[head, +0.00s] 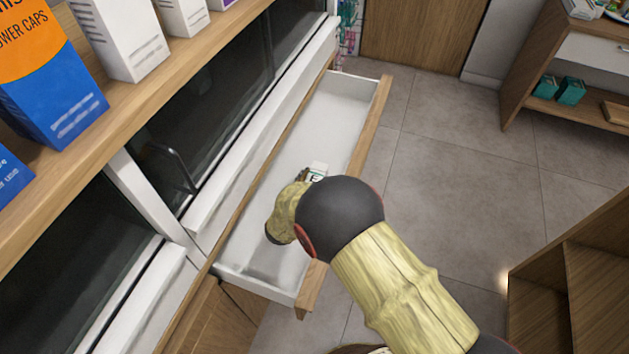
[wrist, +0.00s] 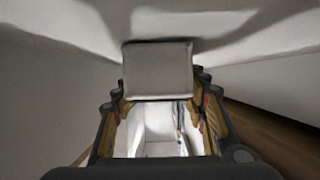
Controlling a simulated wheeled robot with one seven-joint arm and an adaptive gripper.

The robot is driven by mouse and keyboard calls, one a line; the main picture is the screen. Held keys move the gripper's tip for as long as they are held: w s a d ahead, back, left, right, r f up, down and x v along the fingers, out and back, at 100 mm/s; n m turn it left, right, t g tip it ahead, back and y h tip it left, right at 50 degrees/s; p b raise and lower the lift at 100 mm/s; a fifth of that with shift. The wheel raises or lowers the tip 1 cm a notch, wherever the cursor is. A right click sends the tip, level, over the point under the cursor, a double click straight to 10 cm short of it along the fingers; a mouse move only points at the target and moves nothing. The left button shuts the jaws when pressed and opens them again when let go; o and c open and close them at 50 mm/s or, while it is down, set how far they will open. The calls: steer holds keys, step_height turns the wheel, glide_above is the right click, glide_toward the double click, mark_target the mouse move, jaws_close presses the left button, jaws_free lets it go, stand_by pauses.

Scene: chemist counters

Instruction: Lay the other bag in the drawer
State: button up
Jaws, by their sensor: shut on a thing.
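The open drawer (head: 347,83) is pulled out from the counter, white inside with a wooden front. My arm reaches down into it. In the wrist view my gripper (wrist: 159,92) is shut on a pale, flat-faced bag (wrist: 158,68), held between the two fingers inside the drawer. The drawer's white interior (wrist: 265,85) surrounds it; I cannot tell whether the bag touches the floor.
A wooden shelf (head: 135,95) with boxes, one of them blue and orange (head: 52,85), stands at the upper left above the drawer. A wooden unit (head: 575,280) stands at the lower right. The tiled floor (head: 455,160) between is clear.

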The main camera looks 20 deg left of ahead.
steer(key=o, duration=1.2)
steer(key=shift+f, duration=0.15)
steer(key=shift+o, duration=0.4)
steer(key=shift+r, duration=0.2)
steer(key=p+v, duration=0.4)
steer(key=v, duration=0.8)
steer(key=shift+f, duration=0.1)
